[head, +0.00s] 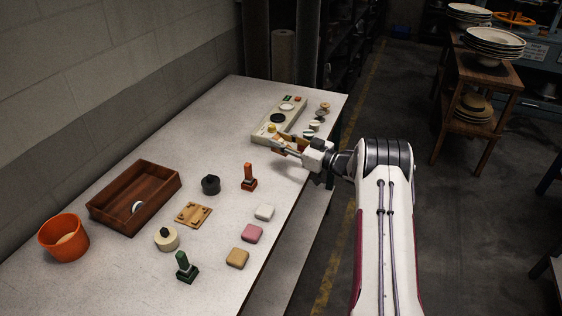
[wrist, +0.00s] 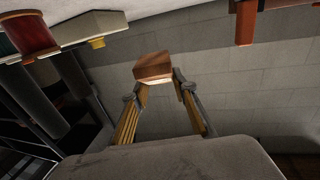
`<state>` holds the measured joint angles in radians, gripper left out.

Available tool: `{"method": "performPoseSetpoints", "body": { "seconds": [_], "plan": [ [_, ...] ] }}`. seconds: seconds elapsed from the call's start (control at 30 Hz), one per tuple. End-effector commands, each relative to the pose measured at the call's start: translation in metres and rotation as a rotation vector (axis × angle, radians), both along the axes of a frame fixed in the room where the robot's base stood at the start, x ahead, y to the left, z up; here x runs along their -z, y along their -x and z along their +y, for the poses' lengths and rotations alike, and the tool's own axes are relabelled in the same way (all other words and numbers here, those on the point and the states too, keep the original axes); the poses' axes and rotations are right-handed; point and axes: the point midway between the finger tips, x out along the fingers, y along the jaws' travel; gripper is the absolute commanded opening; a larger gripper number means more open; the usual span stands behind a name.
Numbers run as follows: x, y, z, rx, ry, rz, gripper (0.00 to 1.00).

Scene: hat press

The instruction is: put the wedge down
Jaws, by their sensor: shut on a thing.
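The wedge is a reddish-brown wooden block (wrist: 154,67), held between the two fingertips of my gripper (wrist: 158,88) in the wrist view. In the head view my gripper (head: 283,145) is at the far right part of the table, beside the near end of the pale control panel (head: 262,133). The wedge shows there only as a small brown patch (head: 281,138), partly hidden by the fingers. I cannot tell whether it touches the table or the panel.
Small spool-like pieces (head: 314,126) stand right of the panel. An orange-red stamp (head: 249,177), a black round pot (head: 211,184) and a white block (head: 264,212) stand nearer. A wooden tray (head: 160,177) and orange bucket (head: 63,238) are at left. The table's middle (head: 215,135) is clear.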

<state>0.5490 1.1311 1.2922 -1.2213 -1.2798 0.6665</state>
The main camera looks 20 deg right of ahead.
Motion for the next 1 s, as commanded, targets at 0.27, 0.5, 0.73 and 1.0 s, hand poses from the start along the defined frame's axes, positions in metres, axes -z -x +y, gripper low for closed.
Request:
{"method": "performPoseSetpoints", "body": {
  "seconds": [0.27, 0.5, 0.73, 1.0],
  "plan": [
    [0.026, 0.000, 0.000, 0.000, -0.001, -0.001, 0.06],
    [0.028, 0.000, 0.000, 0.000, -0.001, -0.001, 0.06],
    [0.032, 0.000, 0.000, 0.000, -0.001, 0.001, 0.06],
    [0.059, 0.000, 0.000, 0.001, -0.001, 0.001, 0.06]
  ]
}}
